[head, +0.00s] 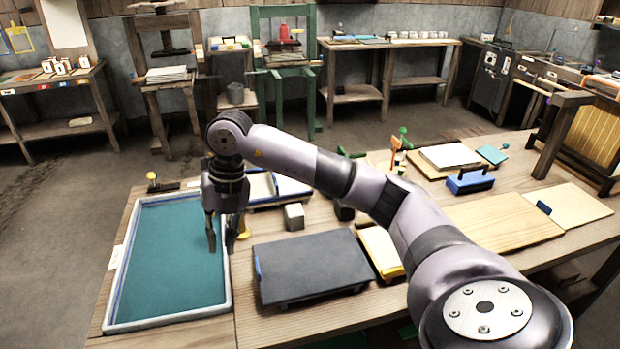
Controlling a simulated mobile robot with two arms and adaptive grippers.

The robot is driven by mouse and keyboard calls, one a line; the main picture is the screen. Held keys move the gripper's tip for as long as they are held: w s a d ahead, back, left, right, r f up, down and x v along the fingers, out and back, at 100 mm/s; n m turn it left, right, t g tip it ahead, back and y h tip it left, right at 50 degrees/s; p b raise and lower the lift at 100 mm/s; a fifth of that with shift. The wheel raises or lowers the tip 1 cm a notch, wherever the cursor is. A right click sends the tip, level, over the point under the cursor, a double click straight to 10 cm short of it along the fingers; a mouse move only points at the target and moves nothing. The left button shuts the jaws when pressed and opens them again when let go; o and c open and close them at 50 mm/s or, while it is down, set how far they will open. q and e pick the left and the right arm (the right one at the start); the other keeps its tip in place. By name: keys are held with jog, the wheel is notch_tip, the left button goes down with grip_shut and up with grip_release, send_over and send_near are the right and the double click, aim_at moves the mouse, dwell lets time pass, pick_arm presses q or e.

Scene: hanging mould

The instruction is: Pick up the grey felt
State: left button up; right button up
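A flat dark grey rectangular piece (312,262), which looks like the grey felt, lies on the wooden table in front of me. It rests on a low base, with a bit of blue at its left edge. My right gripper (222,244) points down over the right rim of the blue-green vat, left of the grey piece and apart from it. Its two fingers are spread with nothing visible between them. My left gripper is not in view.
The white-rimmed vat (112,290) of blue-green liquid fills the table's left end. A wooden board (500,220) and blue-handled block (470,181) lie right.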

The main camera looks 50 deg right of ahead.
jog(key=d+r+m+h, duration=0.2)
jog(key=d+h, duration=0.1)
jog(key=d, duration=0.4)
jog(key=p, duration=0.2)
send_over(258, 266)
jog(key=shift+g, duration=0.3)
jog(key=f, duration=1.1)
jog(key=shift+s, duration=0.3)
jog(key=shift+w+f+p, duration=0.2)
jog(key=shift+f+p, duration=0.3)
jog(key=shift+f, duration=1.1)
jog(key=shift+w+f+p, duration=0.15)
jog(key=shift+f+p, duration=0.3)
jog(key=shift+f, duration=1.1)
grip_shut()
